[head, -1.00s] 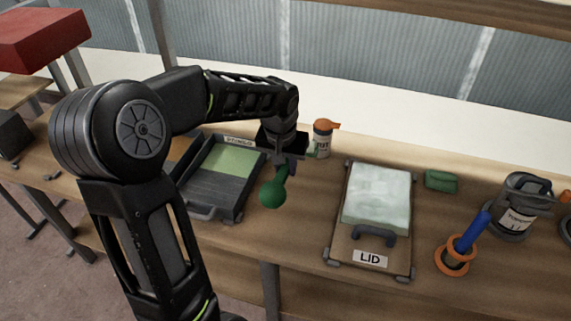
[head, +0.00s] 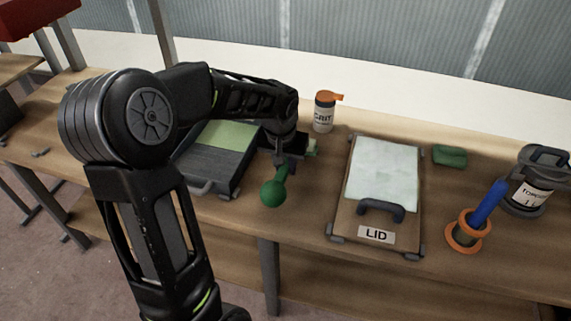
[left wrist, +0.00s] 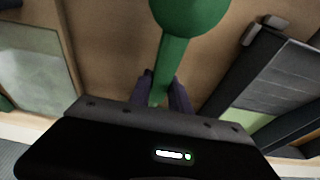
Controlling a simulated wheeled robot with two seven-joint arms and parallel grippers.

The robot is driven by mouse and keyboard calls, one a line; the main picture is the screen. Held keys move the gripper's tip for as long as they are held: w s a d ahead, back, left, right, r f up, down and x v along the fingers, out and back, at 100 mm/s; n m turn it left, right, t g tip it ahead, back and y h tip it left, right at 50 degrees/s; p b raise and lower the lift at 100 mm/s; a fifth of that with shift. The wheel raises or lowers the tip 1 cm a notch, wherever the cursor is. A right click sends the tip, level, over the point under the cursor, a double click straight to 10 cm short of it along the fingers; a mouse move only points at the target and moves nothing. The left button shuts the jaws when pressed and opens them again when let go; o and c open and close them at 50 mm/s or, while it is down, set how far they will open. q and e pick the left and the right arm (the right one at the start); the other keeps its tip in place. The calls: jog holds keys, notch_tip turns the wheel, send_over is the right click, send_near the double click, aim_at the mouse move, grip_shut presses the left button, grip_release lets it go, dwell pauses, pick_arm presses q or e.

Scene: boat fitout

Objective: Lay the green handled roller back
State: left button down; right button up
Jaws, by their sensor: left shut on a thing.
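My left gripper (head: 283,165) is shut on the green handled roller's handle (head: 273,193), whose rounded green end points toward the bench's front edge. It is over the bench between the dark tray and the lid board. In the left wrist view the two fingers (left wrist: 162,92) close around the thin part of the green handle (left wrist: 188,16), and its thick end sticks out away from the palm. A pale green piece (head: 311,147) shows just right of the jaws and may be the roller's other end. The rest is hidden by my gripper. My right gripper is not in view.
The dark tray (head: 212,170) with a green panel stands left, partly behind my arm. The board marked LID (head: 345,222) lies right. A grit bottle (head: 324,112) stands behind. A green block (head: 450,156), a blue-handled tool (head: 488,204) and a canister (head: 528,190) are farther right.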

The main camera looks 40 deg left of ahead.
pick_arm(q)
jog(key=c, duration=1.1)
grip_release()
jog(key=v, duration=0.7)
jog(key=shift+r, duration=0.4)
